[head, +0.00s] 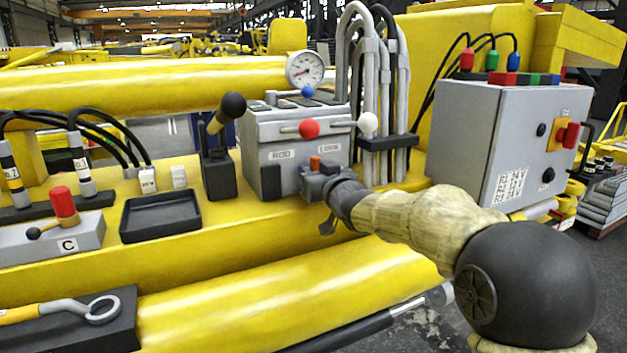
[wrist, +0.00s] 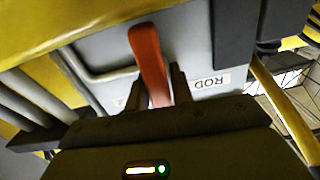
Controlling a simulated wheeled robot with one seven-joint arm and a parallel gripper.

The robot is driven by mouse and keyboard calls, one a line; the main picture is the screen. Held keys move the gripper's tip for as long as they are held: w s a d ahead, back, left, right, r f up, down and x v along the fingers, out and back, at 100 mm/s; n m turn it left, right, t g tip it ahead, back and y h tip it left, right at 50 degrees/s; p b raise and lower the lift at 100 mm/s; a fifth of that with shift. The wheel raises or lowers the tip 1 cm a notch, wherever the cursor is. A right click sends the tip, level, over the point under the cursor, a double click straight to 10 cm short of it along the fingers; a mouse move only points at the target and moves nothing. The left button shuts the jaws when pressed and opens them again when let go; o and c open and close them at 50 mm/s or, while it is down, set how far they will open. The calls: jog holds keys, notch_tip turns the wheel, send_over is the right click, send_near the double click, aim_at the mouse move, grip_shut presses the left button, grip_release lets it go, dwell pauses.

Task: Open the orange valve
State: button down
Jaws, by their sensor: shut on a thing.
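The orange valve's lever (wrist: 148,55) stands in the middle of the wrist view, in front of a grey box face marked ROD. My gripper (wrist: 157,88) has one finger on each side of the lever and is shut on it. In the head view only a small bit of the orange valve (head: 316,161) shows above my gripper (head: 314,177), at the front of the grey valve box (head: 263,150). My gripper and wrist hide the rest of the valve there.
A red-knobbed lever (head: 309,128) and a pressure gauge (head: 305,69) sit just above. A black-knobbed lever (head: 233,106) stands to the left. A grey control cabinet (head: 480,140) is to the right, close to my arm. Grey pipes (head: 369,100) rise behind.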

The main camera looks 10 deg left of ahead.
jog(key=shift+f+n, duration=0.2)
jog(key=shift+n, duration=0.2)
jog(key=c, duration=1.3)
grip_release()
jog(key=shift+r, duration=0.1)
jog(key=shift+s+d, duration=0.1)
jog(key=shift+s, duration=0.05)
jog(key=b+v, duration=0.2)
jog(key=v, duration=1.5)
